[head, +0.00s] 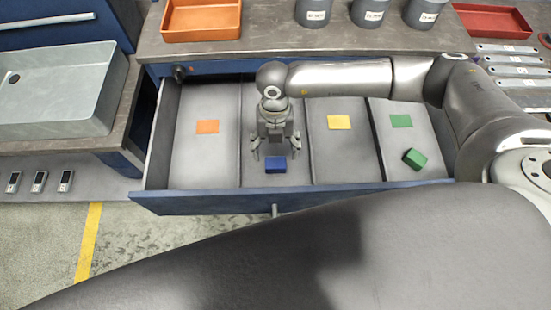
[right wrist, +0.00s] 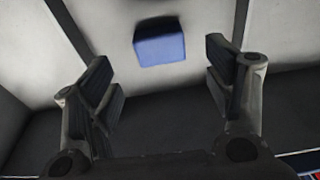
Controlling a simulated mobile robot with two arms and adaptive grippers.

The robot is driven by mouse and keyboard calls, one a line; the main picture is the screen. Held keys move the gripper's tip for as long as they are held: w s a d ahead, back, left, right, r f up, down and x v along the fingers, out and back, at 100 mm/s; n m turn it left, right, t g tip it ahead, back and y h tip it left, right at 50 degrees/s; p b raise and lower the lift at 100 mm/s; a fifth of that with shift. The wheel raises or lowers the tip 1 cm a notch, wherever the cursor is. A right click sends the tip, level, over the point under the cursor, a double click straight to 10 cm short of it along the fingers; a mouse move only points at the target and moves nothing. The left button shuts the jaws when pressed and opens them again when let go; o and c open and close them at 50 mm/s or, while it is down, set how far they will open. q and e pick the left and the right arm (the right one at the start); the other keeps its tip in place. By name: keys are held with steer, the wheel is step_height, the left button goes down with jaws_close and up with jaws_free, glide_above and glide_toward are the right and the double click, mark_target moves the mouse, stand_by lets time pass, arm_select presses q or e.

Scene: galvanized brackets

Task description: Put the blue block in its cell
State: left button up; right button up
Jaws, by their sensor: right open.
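The blue block (head: 275,165) lies in the second cell from the left of the open drawer (head: 220,203), near the drawer's front wall. It also shows in the right wrist view (right wrist: 160,46), on the light cell floor. My right gripper (head: 275,155) is over the same cell, just behind the block in the head view. Its fingers are apart and empty, and the block lies beyond the gap between them in the right wrist view (right wrist: 163,90). Any colour mark in this cell is hidden by my right arm and gripper. My left gripper is not in view.
Thin dividers split the drawer. An orange mark (head: 207,127), a yellow mark (head: 339,122) and a green mark (head: 401,121) lie in the other cells. A green block (head: 414,159) sits in the rightmost cell. Bins and grey cups stand on the bench (head: 265,42) behind.

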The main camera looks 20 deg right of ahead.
steer(key=shift+w+d+r+b, duration=0.1)
steer(key=shift+w+r+b, duration=0.1)
steer(key=shift+r, duration=0.7)
steer(key=shift+w+r+b, duration=0.1)
steer(key=shift+r+b, duration=0.1)
steer(key=shift+r, duration=0.75)
steer(key=shift+w+d+r+b, duration=0.1)
steer(key=shift+r+b, duration=0.1)
steer(key=shift+r, duration=0.7)
steer(key=shift+a+r, duration=0.1)
